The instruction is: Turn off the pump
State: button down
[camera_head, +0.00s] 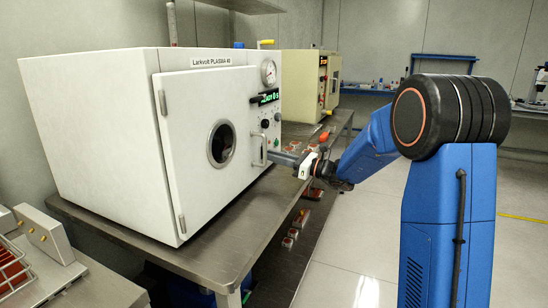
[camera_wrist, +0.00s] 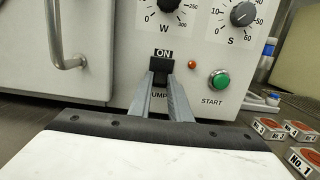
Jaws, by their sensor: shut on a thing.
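The pump switch (camera_wrist: 161,70) is a black rocker on the white machine's front panel (camera_wrist: 205,45), in the wrist view. "ON" is printed above it, and the "PUMP" label below is partly hidden by my fingers. My gripper (camera_wrist: 160,80) has its two grey fingertips closed together on the switch. In the head view my gripper (camera_head: 276,157) reaches the panel just right of the door handle (camera_head: 259,150). The white plasma machine (camera_head: 90,120) stands on a steel bench. The switch's lower part is hidden, and its exact tilt is hard to tell.
A red lamp (camera_wrist: 191,66) and the green START button (camera_wrist: 219,80) sit right of the switch. Dials W (camera_wrist: 168,5) and S (camera_wrist: 243,14) are above. Labelled small boxes (camera_wrist: 268,128) lie at the right. The floor (camera_head: 350,250) is clear beside the bench.

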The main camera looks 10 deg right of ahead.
jog(key=c, duration=1.6)
grip_release()
jog(key=shift+c, duration=0.2)
jog(key=v, duration=1.7)
jog(key=shift+d, duration=0.15)
jog(key=shift+s, duration=0.1)
